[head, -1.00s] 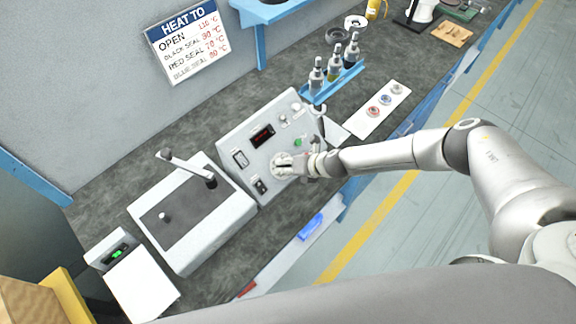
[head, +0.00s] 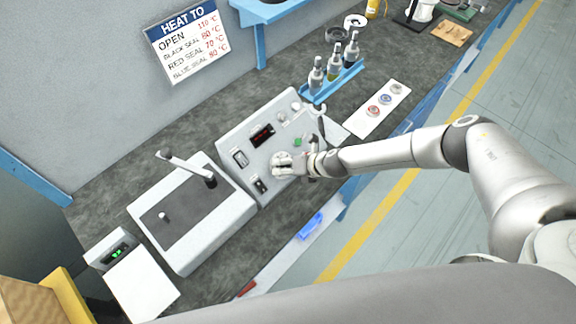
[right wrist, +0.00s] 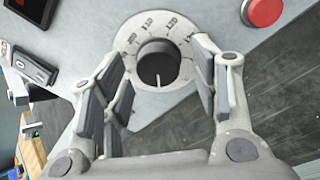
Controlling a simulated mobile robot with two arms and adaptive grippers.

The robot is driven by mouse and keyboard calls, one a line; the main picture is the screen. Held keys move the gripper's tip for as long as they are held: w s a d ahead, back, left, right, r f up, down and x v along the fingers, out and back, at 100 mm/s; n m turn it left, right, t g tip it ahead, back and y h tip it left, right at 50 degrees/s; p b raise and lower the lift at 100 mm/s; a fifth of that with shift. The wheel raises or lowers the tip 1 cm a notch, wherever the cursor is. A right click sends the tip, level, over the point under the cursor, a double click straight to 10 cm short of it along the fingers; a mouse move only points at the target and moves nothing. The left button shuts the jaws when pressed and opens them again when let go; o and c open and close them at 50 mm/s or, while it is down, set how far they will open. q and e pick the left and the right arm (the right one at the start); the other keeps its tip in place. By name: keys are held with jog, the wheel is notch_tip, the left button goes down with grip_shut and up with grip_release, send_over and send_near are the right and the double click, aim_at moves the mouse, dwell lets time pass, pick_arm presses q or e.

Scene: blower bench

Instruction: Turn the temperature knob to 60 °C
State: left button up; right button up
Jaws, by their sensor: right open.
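The temperature knob (right wrist: 158,65) is a dark round cap on a pale numbered dial (right wrist: 127,38) in the right wrist view. A white pointer line on it points toward the bottom of that view. My left gripper is out of view.
The panel has a red display (head: 262,135), a green button (head: 298,142) and a red button (right wrist: 263,11). A lever press (head: 190,213) stands to its left. A bottle rack (head: 335,82) and a white strip with coloured seals (head: 378,108) are beyond it. A heat sign (head: 187,42) hangs above.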

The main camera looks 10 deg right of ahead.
jog(key=v, duration=1.2)
dwell(0.6)
